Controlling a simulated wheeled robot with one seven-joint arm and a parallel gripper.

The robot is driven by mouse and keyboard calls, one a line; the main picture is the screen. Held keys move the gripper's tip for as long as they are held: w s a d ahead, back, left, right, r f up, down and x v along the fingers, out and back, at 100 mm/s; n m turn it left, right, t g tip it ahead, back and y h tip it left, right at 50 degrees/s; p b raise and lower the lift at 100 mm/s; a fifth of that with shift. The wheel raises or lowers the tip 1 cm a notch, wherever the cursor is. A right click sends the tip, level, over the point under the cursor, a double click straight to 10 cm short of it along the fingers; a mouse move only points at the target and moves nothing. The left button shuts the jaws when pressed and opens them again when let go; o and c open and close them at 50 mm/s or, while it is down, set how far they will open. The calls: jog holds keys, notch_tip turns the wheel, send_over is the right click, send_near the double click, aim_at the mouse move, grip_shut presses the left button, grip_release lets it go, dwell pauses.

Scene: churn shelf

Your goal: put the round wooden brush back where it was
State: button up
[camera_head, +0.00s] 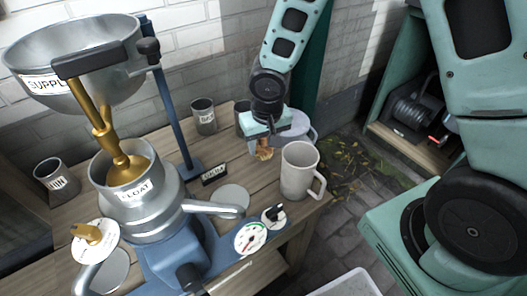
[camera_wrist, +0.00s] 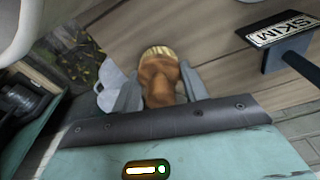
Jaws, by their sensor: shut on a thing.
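The round wooden brush (camera_wrist: 160,80) is orange-brown with a pale bristle end, and it sits between my gripper's two fingers in the wrist view. My gripper (camera_wrist: 160,92) is shut on it. In the head view the brush (camera_head: 264,153) hangs below my gripper (camera_head: 265,140), over the right back part of the wooden table (camera_head: 150,187). It is behind and left of the large grey mug (camera_head: 299,170). My gripper partly hides the brush, and I cannot tell whether its lower end touches the table.
A grey lidded pot (camera_head: 296,127) stands close behind my gripper. Small labelled cups (camera_head: 203,116) stand near the wall. The churn machine (camera_head: 143,205) with its supply bowl (camera_head: 75,62) fills the left. A SKIM sign (camera_wrist: 283,30) shows in the wrist view. A white bin (camera_head: 347,284) is at the front.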

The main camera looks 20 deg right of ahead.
jog(key=shift+f, duration=1.05)
jog(key=shift+b, duration=0.3)
jog(key=shift+f, duration=0.2)
jog(key=o, duration=1)
jog(key=shift+o, duration=0.2)
jog(key=shift+r, duration=0.1)
